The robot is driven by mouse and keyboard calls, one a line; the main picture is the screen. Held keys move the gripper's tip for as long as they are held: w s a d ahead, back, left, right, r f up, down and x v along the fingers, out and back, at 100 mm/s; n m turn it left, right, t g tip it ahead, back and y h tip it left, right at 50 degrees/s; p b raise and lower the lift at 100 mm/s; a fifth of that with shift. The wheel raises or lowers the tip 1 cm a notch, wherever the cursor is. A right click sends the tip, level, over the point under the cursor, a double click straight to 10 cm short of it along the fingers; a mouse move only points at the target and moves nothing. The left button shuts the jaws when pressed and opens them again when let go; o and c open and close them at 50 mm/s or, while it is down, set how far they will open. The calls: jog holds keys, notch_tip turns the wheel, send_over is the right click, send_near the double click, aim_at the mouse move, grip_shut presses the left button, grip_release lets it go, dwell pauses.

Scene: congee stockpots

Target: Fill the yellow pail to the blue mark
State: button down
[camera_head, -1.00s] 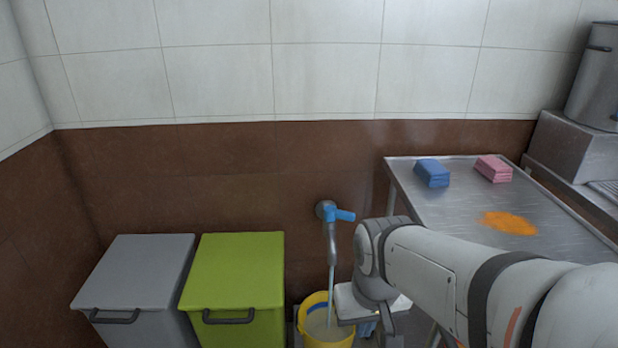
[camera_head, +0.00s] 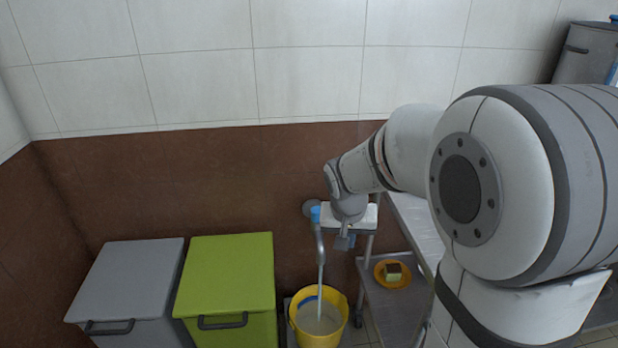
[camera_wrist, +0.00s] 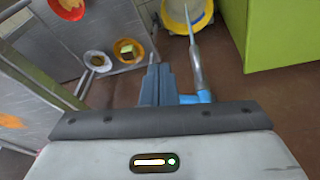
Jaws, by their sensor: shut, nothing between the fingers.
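The yellow pail (camera_head: 337,335) stands on the floor under the wall tap, with water (camera_head: 322,318) in it. A blue mark (camera_head: 308,301) shows on its inner wall, just above the water surface. A thin stream runs from the grey spout (camera_head: 320,245) into the pail, and it also shows in the wrist view (camera_wrist: 187,14). The tap's blue handle (camera_wrist: 198,97) is right beside my gripper (camera_wrist: 156,72), which is shut and empty. I cannot tell whether they touch.
A grey bin (camera_head: 125,275) and a green bin (camera_head: 228,275) stand left of the pail. To the right, a metal table's lower shelf (camera_head: 375,315) holds an orange plate (camera_head: 380,280) with a sponge-like block. My arm hides most of the tabletop.

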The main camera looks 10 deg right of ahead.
jog(key=w+a+f+m+t+p, duration=0.1)
jog(key=w+a+p, duration=0.1)
jog(key=w, duration=0.4)
jog(key=w+a+f+m+p, duration=0.1)
jog(key=w+p, duration=0.1)
jog(key=w, duration=0.5)
jog(key=x, duration=1.1)
jog(key=shift+w, duration=0.15)
jog(key=shift+w+d+r+p, duration=0.15)
jog(key=shift+w+d+p, duration=0.2)
jog(key=shift+w, duration=0.55)
jog(key=shift+w+d+r+p, duration=0.15)
jog(key=shift+w+d, duration=0.3)
jog(key=shift+w, duration=0.45)
